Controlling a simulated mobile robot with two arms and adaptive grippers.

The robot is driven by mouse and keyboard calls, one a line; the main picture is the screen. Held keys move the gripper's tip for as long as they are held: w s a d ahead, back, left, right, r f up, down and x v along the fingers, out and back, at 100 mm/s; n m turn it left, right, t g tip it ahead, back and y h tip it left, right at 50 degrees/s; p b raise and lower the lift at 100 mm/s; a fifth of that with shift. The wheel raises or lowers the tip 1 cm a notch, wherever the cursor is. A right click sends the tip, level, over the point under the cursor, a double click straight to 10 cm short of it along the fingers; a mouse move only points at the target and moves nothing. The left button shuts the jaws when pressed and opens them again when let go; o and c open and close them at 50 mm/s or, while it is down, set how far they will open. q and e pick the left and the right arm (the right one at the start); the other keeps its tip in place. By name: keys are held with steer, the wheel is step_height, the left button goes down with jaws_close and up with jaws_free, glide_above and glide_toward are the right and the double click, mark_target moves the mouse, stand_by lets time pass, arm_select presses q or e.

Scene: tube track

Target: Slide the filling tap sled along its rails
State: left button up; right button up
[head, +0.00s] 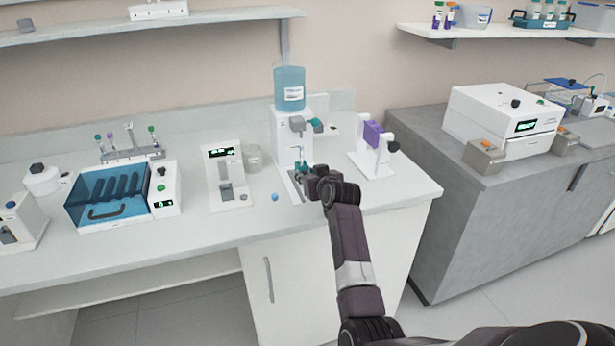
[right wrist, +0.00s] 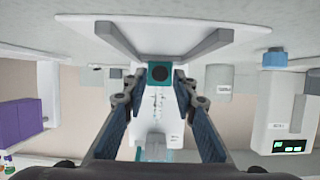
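The filling tap sled is a small teal block (head: 302,167) at the foot of a white dispenser tower (head: 283,133), low on its pale base with rails (head: 290,186). In the right wrist view the teal block (right wrist: 160,73) shows a dark round knob facing me. My right gripper (head: 314,172) is just in front of the sled. In the wrist view its two fingers (right wrist: 158,82) stand open on either side of the block, with narrow gaps visible. Two grey bars, one of them a rail (right wrist: 206,44), flank the block. My left gripper is out of view.
A blue bottle (head: 290,90) tops the tower. A purple-block device (head: 372,138) stands close on the right. The counter front is mostly clear.

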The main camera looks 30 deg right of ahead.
steer(key=shift+o, duration=0.3)
steer(key=shift+f, duration=0.2)
steer(key=shift+s, duration=0.1)
steer(key=v, duration=1.1)
steer(key=shift+s+a+r, duration=0.1)
steer(key=shift+s+r, duration=0.15)
steer(key=shift+s, duration=0.1)
